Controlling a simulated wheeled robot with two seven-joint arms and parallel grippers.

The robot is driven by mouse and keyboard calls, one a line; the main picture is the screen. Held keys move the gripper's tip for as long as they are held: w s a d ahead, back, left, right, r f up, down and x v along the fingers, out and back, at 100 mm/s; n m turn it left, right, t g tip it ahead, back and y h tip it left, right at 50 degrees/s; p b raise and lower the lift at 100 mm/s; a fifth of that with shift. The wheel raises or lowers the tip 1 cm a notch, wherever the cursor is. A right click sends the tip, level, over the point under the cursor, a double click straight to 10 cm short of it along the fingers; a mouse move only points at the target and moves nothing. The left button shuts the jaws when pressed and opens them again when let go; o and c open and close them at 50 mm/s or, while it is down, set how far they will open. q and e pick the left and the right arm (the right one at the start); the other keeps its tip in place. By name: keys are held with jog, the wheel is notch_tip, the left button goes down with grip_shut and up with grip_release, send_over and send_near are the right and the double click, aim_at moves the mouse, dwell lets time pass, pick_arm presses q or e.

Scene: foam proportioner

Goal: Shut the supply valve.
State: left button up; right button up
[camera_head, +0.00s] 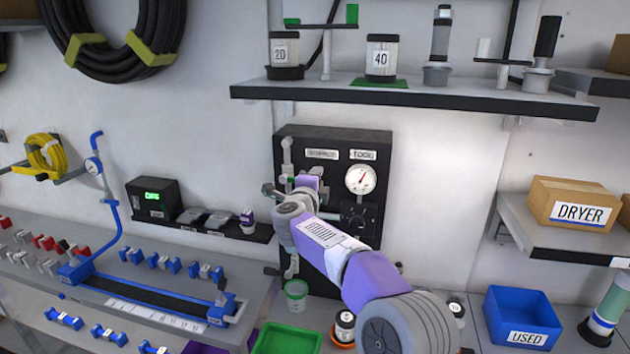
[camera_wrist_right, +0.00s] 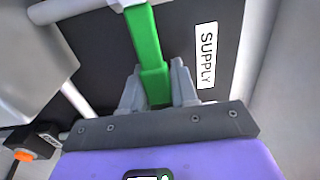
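The black panel (camera_head: 375,145) on the wall carries a SUPPLY label, a TOOL label and a round gauge (camera_head: 360,179). My right arm reaches in from the lower right, and its purple hand covers the supply valve below the SUPPLY label in the head view. In the right wrist view the green valve lever (camera_wrist_right: 146,45) runs up between the grey fingers of my right gripper (camera_wrist_right: 157,88). The fingers lie close against both sides of the lever. The SUPPLY label (camera_wrist_right: 206,55) is just right of it. My left gripper is out of view.
A shelf (camera_head: 420,97) with jars marked 20 and 40 hangs above the panel. A small ledge with a green-lit box (camera_head: 153,198) is to the left. A green cup (camera_head: 296,294) stands below the panel; a blue USED bin (camera_head: 522,318) is at right.

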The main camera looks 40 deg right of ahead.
jog(key=o, duration=0.3)
jog(key=shift+o, duration=0.2)
jog(key=v, duration=0.7)
jog(key=shift+s+a+b, duration=0.2)
jog(key=shift+a+b, duration=0.05)
jog(key=shift+b, duration=0.05)
jog(key=shift+f, duration=0.1)
